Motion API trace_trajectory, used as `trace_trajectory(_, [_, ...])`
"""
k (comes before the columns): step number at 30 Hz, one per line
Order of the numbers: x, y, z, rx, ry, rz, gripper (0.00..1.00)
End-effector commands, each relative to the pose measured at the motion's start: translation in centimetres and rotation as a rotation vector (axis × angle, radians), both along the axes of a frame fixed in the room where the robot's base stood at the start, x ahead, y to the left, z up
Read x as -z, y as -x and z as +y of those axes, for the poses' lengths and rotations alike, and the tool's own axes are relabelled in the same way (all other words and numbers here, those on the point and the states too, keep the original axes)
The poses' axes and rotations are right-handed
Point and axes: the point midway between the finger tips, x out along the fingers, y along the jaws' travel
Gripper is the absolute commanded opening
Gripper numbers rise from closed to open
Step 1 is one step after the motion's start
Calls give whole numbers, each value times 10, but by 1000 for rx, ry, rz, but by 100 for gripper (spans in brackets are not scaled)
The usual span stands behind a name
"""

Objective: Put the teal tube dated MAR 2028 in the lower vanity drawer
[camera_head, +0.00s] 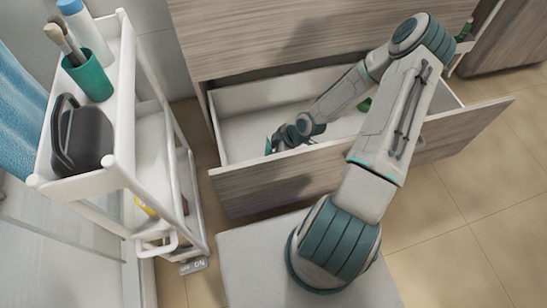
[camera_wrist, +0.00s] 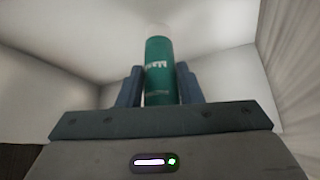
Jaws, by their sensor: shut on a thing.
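A teal tube (camera_wrist: 158,62) stands between the two dark fingers of my gripper (camera_wrist: 159,84) in the wrist view. The gripper is shut on it. White lettering shows on the tube, but I cannot read a date. In the head view my gripper (camera_head: 277,141) is inside the open lower vanity drawer (camera_head: 262,187), toward its left end. The drawer is pulled out, with a wood-grain front and white interior. Pale drawer walls surround the tube in the wrist view. Whether the tube touches the drawer floor cannot be told.
A white cart (camera_head: 124,150) stands left of the drawer, holding a teal cup with brushes (camera_head: 88,75), a blue-and-white bottle (camera_head: 84,30) and a dark case (camera_head: 82,137). A small green item (camera_head: 365,105) shows in the drawer beside my arm. The drawer floor around my gripper looks clear.

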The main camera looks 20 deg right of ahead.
Motion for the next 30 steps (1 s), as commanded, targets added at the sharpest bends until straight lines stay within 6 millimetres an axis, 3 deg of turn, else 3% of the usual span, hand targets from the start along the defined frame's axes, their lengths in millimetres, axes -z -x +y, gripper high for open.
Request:
trace_trajectory(3, [26,0,0,0,-1,1,9])
trace_trajectory(6, [38,0,0,0,-1,1,8])
trace_trajectory(18, [42,0,0,1,0,0,8])
trace_trajectory(19, [42,0,0,1,1,1,35])
trace_trajectory(21, [41,0,0,1,1,1,54])
trace_trajectory(30, [40,0,0,1,0,0,54])
